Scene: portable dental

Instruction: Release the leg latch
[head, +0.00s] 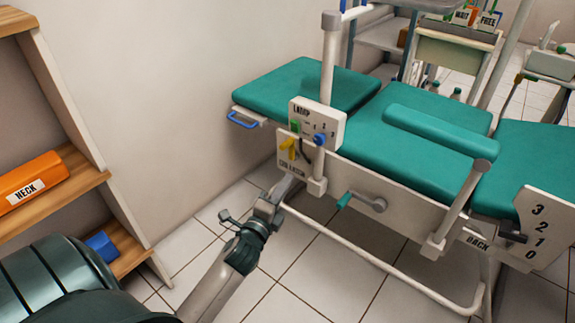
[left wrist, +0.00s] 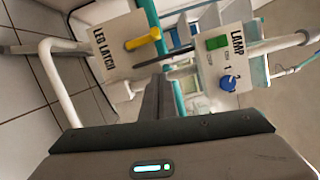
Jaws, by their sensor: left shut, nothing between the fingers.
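The leg latch is a white panel lettered LEG LATCH (left wrist: 112,72) with a yellow lever (left wrist: 142,40). In the head view the panel (head: 291,164) and yellow lever (head: 288,146) are on the near side of the green dental chair (head: 310,85), below the lamp box. My left gripper (head: 287,184) is shut and empty, its tips just below the panel in the head view. In the left wrist view its fingers (left wrist: 157,95) point up between the latch panel and the lamp box. I cannot tell whether they touch anything. My right gripper is not in view.
The white LAMP box (head: 318,122) has a green switch and a blue knob. A crank with a green handle (head: 343,200) sits to the right. A white frame tube (head: 345,245) runs low. A wooden shelf (head: 85,185) with an orange NECK box (head: 32,182) stands left.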

